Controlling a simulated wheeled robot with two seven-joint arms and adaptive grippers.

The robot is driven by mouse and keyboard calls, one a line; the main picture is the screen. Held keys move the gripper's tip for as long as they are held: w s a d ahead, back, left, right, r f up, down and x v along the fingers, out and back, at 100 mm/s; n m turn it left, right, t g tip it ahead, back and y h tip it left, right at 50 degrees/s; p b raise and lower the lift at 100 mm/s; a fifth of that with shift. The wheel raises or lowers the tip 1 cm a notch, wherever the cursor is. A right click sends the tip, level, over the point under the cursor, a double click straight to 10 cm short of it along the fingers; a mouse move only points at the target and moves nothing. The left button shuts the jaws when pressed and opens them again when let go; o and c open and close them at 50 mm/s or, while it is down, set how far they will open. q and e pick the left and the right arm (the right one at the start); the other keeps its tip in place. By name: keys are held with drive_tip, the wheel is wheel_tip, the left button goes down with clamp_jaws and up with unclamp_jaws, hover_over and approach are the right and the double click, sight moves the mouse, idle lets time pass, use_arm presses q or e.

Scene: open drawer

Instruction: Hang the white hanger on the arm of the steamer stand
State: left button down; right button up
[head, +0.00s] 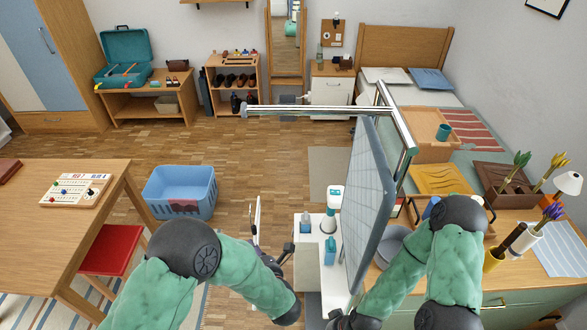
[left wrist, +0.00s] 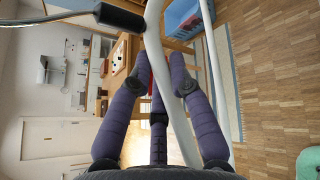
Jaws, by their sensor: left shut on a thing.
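The white hanger (head: 257,215) is seen nearly edge-on in the head view, left of the steamer. In the left wrist view the white hanger (left wrist: 178,125) runs between the fingers, with a black collar and thin grey hook at upper left. My left gripper (head: 270,250) is shut on it; the fingers also show in the wrist view (left wrist: 158,105). The steamer stand has a tall grey-blue board (head: 365,205) and a chrome arm (head: 315,110) reaching left at the top. The hanger is apart from this arm and appears lower in the picture. My right gripper is out of view.
A blue basket (head: 180,190) is on the floor at left, beside a wooden table (head: 45,240) and red stool (head: 112,250). A cluttered counter (head: 520,230) is at right. Open floor lies behind the arm.

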use_arm(q)
drive_tip(key=s+d+r+p, duration=0.35)
drive_tip(key=r+p, duration=0.55)
drive_tip(key=r, duration=0.3)
drive_tip(key=s+d+r+h+p, duration=0.15)
drive_tip(key=d+r+p, duration=0.35)
drive_tip(key=r+p, duration=0.5)
drive_tip(key=s+d+r+y+p, duration=0.1)
drive_tip(key=s+d+r+p, duration=0.25)
drive_tip(key=r+p, duration=0.7)
drive_tip(key=w+b, duration=0.7)
drive_tip(key=w, duration=0.2)
drive_tip(key=shift+w+f+m, duration=0.2)
drive_tip(key=shift+f+m, duration=0.05)
drive_tip(key=shift+m, duration=0.05)
drive_tip(key=shift+h, duration=0.25)
drive_tip(key=shift+d, duration=0.1)
drive_tip(key=c, duration=1.1)
unclamp_jaws()
drive_tip(key=shift+o, duration=0.2)
drive_tip(key=shift+s, duration=0.1)
